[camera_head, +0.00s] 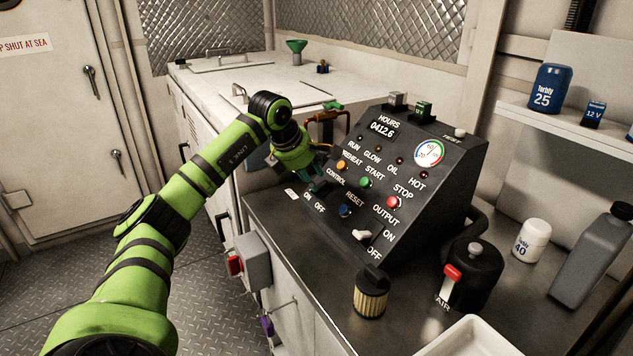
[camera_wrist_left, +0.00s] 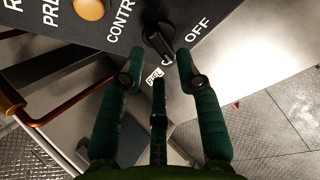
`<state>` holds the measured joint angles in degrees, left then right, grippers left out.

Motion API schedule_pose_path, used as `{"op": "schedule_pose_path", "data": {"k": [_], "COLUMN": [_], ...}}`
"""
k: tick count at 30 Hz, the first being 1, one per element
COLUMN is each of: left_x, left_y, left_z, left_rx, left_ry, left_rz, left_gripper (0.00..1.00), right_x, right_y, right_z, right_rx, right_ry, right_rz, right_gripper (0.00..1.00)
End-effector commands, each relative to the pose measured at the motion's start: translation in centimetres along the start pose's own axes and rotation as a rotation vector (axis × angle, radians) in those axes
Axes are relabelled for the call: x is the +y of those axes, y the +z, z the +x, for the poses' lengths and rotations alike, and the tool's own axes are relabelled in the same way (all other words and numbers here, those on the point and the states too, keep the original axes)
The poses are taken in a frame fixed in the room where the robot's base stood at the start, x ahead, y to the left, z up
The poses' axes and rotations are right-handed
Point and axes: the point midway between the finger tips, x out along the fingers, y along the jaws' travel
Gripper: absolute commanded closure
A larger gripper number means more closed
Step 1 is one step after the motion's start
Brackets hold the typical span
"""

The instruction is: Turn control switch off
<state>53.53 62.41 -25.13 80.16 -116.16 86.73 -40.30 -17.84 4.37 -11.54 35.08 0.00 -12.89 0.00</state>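The control switch (camera_wrist_left: 158,42) is a black knob on the sloped face of the dark control panel (camera_head: 435,185). In the left wrist view it sits just beyond and between my left fingertips, with the OFF label to its right and the ON label partly hidden. I cannot tell which label it points to. In the head view my left gripper (camera_head: 319,176) is at the panel's left edge by the CONTROL label and mostly hides the knob. In the wrist view the left gripper (camera_wrist_left: 160,54) is open, its dark green fingers apart, with nothing held. My right gripper is not in view.
Near the switch are an orange preheat button (camera_head: 342,165), a blue reset button (camera_head: 345,210) and a white output lever (camera_head: 362,235). A copper-coloured pipe (camera_head: 328,116) runs behind the gripper. A filter (camera_head: 371,292) and a black canister (camera_head: 470,275) stand on the counter.

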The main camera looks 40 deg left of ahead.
Motion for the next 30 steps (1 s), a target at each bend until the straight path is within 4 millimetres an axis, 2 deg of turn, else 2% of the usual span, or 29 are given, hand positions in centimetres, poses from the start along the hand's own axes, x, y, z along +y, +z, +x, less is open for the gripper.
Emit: {"op": "schedule_pose_path", "data": {"k": [6,12,16,17,18,19,30], "left_x": [-0.1,-0.1,-0.1,-0.1,-0.1,-0.1,0.0], "left_y": [0.1,0.1,0.1,0.1,0.1,0.1,0.1], "left_z": [2.6,3.1,3.1,3.1,3.1,3.1,3.0], "left_rx": [-0.001,-0.002,-0.002,-0.003,-0.003,-0.003,-0.003], "left_ry": [-0.002,0.000,0.000,0.000,0.000,0.000,-0.008], "left_rz": [0.000,0.000,0.000,0.000,0.000,0.000,-0.023], "left_gripper": [0.66,0.66,0.66,0.74,0.90,1.00,1.00], "right_x": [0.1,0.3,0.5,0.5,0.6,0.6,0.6], "right_y": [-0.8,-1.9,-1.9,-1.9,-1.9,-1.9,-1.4], "right_z": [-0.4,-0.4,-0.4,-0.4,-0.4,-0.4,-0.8], "right_rx": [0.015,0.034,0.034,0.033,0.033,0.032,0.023], "right_ry": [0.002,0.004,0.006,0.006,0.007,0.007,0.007], "right_rz": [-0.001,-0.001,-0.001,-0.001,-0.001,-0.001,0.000], "right_gripper": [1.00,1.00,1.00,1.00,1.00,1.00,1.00]}}
